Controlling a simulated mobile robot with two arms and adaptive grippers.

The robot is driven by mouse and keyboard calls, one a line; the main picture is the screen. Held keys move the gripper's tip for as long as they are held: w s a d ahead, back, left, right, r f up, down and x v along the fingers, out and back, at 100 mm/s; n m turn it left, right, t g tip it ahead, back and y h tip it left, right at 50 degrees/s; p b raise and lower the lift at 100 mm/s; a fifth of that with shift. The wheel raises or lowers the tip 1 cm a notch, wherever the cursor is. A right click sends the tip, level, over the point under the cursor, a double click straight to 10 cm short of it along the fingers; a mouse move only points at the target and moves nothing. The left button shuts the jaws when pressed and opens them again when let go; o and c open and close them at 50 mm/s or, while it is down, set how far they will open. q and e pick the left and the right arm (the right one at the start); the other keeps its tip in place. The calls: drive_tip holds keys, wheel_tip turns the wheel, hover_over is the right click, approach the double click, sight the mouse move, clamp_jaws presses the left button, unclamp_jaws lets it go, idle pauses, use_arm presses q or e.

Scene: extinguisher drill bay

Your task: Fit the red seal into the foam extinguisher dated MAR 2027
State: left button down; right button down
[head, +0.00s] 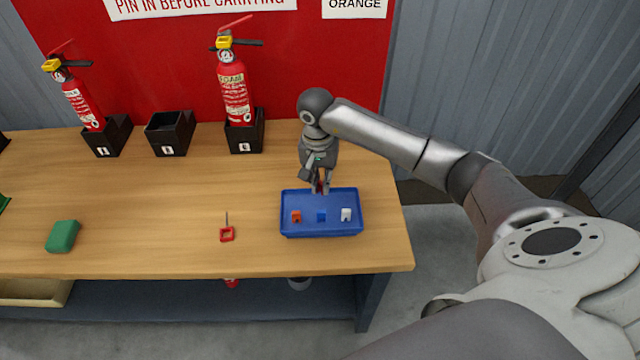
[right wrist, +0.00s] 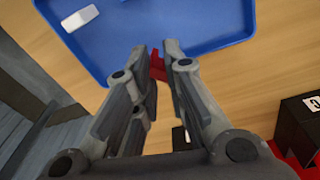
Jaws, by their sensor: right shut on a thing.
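My right gripper (head: 320,188) is shut on the small red seal (right wrist: 157,66), just above the back edge of the blue tray (head: 321,232). In the head view the fingers mostly hide the seal. The right wrist view shows its red end between the fingertips (right wrist: 158,58). A red extinguisher (head: 235,98) with a FOAM label stands upright in a black holder (head: 245,145). Another red extinguisher (head: 84,106) stands tilted in a holder at the left; its label is too small to read. No date is readable on either. My left gripper is out of view.
The tray holds an orange seal (head: 296,216), a blue seal (head: 321,217) and a white seal (head: 346,214). A red-handled pin (head: 227,234) and a green block (head: 62,236) lie on the wooden bench (head: 150,205). An empty black holder (head: 170,134) stands between the extinguishers.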

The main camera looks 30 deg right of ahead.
wheel_tip(320, 180, down, 2)
drive_tip(key=shift+a+f+p, duration=0.1)
drive_tip(key=shift+p, duration=0.2)
drive_tip(key=shift+f, duration=0.1)
drive_tip(key=shift+f, duration=0.1)
drive_tip(key=c, duration=1.9)
unclamp_jaws()
drive_tip(key=shift+f, duration=0.1)
drive_tip(key=o, duration=0.4)
